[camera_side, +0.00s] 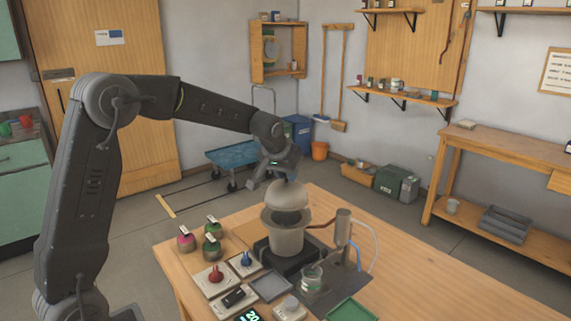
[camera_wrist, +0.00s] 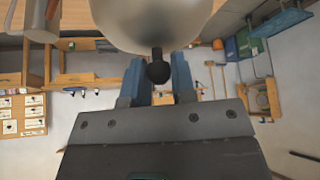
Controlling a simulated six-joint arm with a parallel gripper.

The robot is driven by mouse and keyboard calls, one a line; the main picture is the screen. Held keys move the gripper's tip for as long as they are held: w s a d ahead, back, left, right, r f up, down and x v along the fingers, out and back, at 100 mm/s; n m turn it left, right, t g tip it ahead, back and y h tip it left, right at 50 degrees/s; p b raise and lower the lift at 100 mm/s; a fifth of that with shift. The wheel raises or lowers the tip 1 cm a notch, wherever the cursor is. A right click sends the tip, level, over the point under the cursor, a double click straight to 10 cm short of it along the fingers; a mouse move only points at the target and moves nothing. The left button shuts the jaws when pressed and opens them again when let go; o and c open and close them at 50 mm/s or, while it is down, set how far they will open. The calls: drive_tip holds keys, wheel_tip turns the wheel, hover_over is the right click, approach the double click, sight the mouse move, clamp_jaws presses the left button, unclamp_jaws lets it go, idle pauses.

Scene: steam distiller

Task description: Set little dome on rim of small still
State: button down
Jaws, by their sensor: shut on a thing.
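The little dome (camera_side: 287,196) is a grey rounded cap with its curved side up, over the mouth of the small still. The small still (camera_side: 285,239) is a light grey pot with a wide rim, on a dark square base. Dark interior shows between the dome's lower edge and the rim; I cannot tell whether they touch. My gripper (camera_side: 275,175) is above the dome. In the wrist view the dome (camera_wrist: 150,20) fills the top middle, and its black knob (camera_wrist: 158,71) sits between the blue fingers of my gripper (camera_wrist: 158,80), shut on it.
A metal cylinder (camera_side: 343,228) with tubes stands right of the still, and a glass beaker (camera_side: 312,279) is in front of it. Several pink and green containers (camera_side: 212,247) stand at the left. A green tray (camera_side: 351,311) lies at the front. The table's back right (camera_side: 325,204) is clear.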

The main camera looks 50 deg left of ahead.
sight(284, 184)
drive_tip(key=shift+f, duration=2.5)
drive_tip(key=shift+f, duration=0.15)
drive_tip(key=c, duration=0.9)
unclamp_jaws()
drive_tip(key=shift+f, duration=0.1)
drive_tip(key=shift+o, duration=0.2)
drive_tip(key=v, duration=1.4)
drive_tip(key=s+d+f+m+h, duration=0.1)
drive_tip(key=s+d, duration=0.5)
drive_tip(key=s, duration=0.6)
drive_tip(key=s+d+f+m+h, duration=0.1)
drive_tip(key=s+d+m, duration=0.2)
drive_tip(key=s, duration=0.9)
drive_tip(key=d, duration=0.3)
drive_tip(key=shift+s+f, duration=0.25)
drive_tip(key=shift+f, duration=0.15)
